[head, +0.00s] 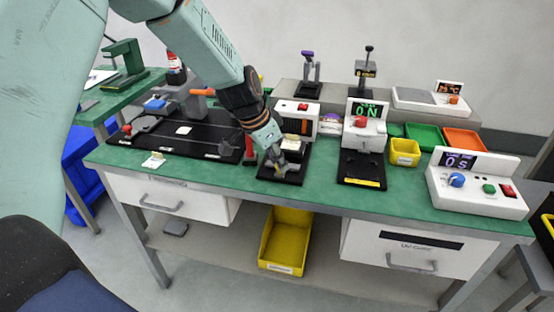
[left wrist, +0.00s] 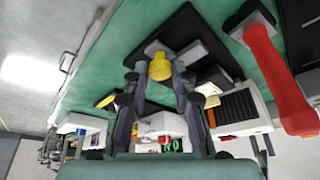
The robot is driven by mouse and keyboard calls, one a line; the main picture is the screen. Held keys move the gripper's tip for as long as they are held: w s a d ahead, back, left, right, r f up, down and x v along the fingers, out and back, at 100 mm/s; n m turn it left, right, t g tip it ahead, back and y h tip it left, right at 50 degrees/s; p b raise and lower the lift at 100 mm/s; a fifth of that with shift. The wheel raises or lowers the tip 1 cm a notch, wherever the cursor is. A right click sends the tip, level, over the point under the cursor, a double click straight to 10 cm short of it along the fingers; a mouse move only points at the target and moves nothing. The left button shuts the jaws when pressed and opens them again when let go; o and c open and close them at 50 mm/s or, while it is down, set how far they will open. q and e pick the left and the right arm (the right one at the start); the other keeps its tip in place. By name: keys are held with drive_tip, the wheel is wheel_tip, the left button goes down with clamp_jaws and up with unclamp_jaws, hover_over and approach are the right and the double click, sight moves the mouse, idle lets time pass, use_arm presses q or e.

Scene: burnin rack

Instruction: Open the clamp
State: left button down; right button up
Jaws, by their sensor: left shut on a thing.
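My left gripper (head: 277,160) reaches down over a small black fixture plate (head: 293,178) with grey metal parts, near the bench's front edge. In the left wrist view the left gripper (left wrist: 160,76) is shut on a yellow knob (left wrist: 160,68), which stands at a grey block on the black plate (left wrist: 190,28). The knob looks like the clamp's handle end; the rest of the clamp is largely hidden by the fingers. A red handle (head: 250,149) stands just left of the gripper; it also shows large in the left wrist view (left wrist: 272,72). My right gripper is not in view.
A white box with a red button (head: 303,107) stands behind the fixture. A black-based device with an ON display (head: 367,112) is to its right. A yellow bin (head: 404,153) and a timer box (head: 470,185) stand further right. A black board (head: 180,145) lies left.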

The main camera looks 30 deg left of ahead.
use_arm(q)
drive_tip(key=shift+s+d+f, duration=0.1)
drive_tip(key=shift+s+f, duration=0.1)
drive_tip(key=shift+s, duration=0.05)
drive_tip(key=c, duration=1.5)
unclamp_jaws()
drive_tip(key=o, duration=0.3)
drive_tip(key=shift+s+r, duration=0.1)
drive_tip(key=shift+r, duration=0.05)
drive_tip(key=shift+o, duration=0.6)
drive_tip(key=shift+w, duration=0.25)
drive_tip(key=v, duration=1.2)
